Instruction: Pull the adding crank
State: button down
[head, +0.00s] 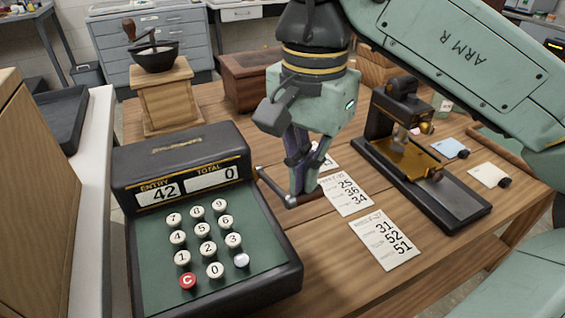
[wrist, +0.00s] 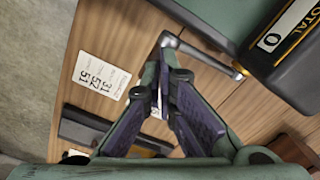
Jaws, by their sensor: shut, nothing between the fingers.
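The adding machine (head: 285,262) stands at the left front of the table, its displays reading ENTRY 42 and TOTAL 0. Its dark body also shows at the upper right of the wrist view (wrist: 302,78). The metal adding crank (head: 272,184) sticks out from the machine's right side, with its end towards my gripper. In the wrist view the crank (wrist: 205,57) runs from the machine to a bent end at the fingertips. My gripper (head: 303,192) points down with its fingers shut and empty, right beside the crank's end. I cannot tell whether they touch.
Number slips (head: 386,240) lie right of my gripper, one partly behind the fingers. A dark device with a brass-coloured plate (head: 412,150) stands farther right. A coffee grinder (head: 165,95) and a wooden box (head: 247,80) stand behind. Bare tabletop shows in front of my gripper.

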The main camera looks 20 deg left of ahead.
aim_at(307, 202)
jog(key=shift+s+d+f+b, duration=0.1)
jog(key=shift+f+b, duration=0.2)
jog(key=shift+f, duration=0.25)
jog(key=shift+s+d+f+b, duration=0.1)
jog(key=shift+f+b, duration=0.15)
jog(key=shift+f, duration=0.35)
jog(key=shift+f+b, duration=1.05)
jog(key=shift+f, duration=0.35)
jog(key=shift+w+a+f+b, duration=0.15)
jog(key=shift+f+b, duration=0.85)
jog(key=shift+f, duration=0.4)
jog(key=shift+r, duration=0.2)
